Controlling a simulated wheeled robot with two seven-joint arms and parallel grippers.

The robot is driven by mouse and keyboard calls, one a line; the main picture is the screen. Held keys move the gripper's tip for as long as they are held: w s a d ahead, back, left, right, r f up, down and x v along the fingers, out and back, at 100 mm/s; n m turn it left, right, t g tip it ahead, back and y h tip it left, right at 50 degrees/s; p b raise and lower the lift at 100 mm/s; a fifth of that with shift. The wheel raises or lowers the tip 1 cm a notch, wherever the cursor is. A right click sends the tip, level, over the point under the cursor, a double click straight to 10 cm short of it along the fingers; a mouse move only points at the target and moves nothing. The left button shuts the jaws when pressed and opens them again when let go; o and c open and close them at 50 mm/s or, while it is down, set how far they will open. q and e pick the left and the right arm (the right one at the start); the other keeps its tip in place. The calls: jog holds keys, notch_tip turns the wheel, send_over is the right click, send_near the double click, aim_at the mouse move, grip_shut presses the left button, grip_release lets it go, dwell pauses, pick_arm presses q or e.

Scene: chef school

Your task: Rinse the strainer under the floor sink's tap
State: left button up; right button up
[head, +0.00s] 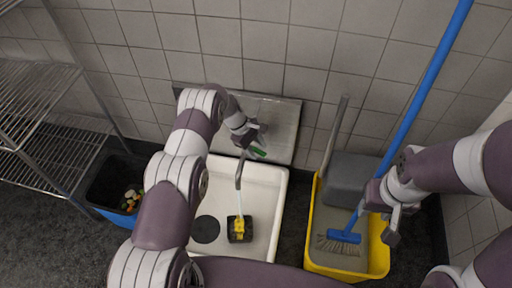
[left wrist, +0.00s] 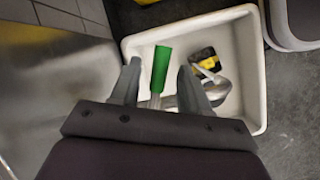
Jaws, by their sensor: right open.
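The strainer appears to be the black, squarish piece with yellow on it (head: 240,236), lying in the white floor sink (head: 272,215); it also shows in the left wrist view (left wrist: 205,57). The grey tap (head: 239,172) curves over the sink. A pale streak runs from its spout down to the strainer and looks like water. My left gripper (head: 256,146) is at the tap's green lever (head: 259,153). In the left wrist view, the green lever (left wrist: 161,68) stands between the open fingers, with gaps on both sides. My right gripper (head: 392,222) is open and empty above the yellow bucket.
A dark bin with scraps (head: 110,192) and a wire rack (head: 45,130) are at left. A dark round disc (head: 205,229) lies in the sink. A metal splash plate (head: 275,128) backs it.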

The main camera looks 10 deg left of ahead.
pick_arm(q)
jog(key=p+v, duration=0.1)
jog(key=v, duration=1.1)
jog(key=shift+a+r, duration=0.15)
jog(key=shift+r, duration=0.15)
